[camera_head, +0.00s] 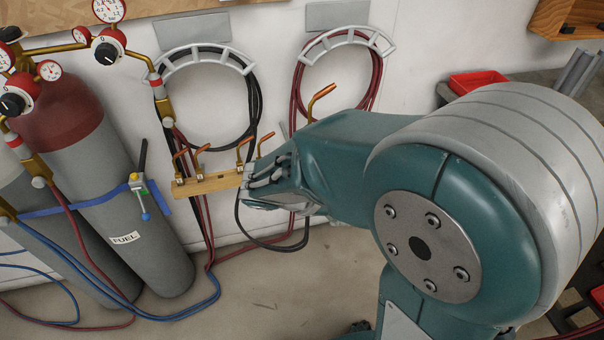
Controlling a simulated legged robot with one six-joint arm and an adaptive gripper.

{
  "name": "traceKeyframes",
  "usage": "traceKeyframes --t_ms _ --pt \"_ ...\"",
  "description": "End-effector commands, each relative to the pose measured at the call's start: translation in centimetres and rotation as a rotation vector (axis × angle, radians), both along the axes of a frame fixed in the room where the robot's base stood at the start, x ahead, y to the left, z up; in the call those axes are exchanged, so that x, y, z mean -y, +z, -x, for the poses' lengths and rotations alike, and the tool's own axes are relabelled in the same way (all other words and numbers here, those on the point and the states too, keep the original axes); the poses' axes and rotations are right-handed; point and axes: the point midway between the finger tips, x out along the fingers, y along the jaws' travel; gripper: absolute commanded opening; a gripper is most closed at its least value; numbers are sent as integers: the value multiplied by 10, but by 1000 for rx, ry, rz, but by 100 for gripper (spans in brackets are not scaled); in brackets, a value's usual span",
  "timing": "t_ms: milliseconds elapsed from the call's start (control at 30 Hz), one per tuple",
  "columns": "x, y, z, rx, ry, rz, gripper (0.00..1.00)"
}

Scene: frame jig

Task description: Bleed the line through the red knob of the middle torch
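A light wooden strip (208,184) is at the wall, left of my gripper, with several copper-tipped torches standing along it. Two torches (180,162) (199,160) show at its left part. Two more torch tips, a copper tip (243,147) and another (266,140), rise at its right end beside my gripper. I cannot tell which torch is the middle one, and no red knob can be made out on them. My gripper (252,186) is at the right end of the strip and covers part of it. Its fingers are small and partly hidden, so their opening and any contact are unclear.
A fuel cylinder (150,225) with gauges and regulators (107,47) stands left. A torch with a blue knob (145,216) hangs at its blue strap. Hose hangers (205,58) (345,40) hold coiled hoses on the wall. Hoses (205,300) lie on the floor. A red tray (478,81) sits right.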

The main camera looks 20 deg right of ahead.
Motion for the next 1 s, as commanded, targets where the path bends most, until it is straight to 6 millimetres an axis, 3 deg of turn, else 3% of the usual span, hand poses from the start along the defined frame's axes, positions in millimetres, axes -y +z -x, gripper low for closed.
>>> traceKeyframes --t_ms 267,500,700,833,1000 --pt "-20 -35 -54 -201 336 366 72" --pt "-69 -78 -97 -309 661 668 72" --pt "-107 -111 -114 -342 865 835 72" --pt "-115 -118 -117 -344 911 871 72" --pt "-103 -118 -128 -344 908 869 72"
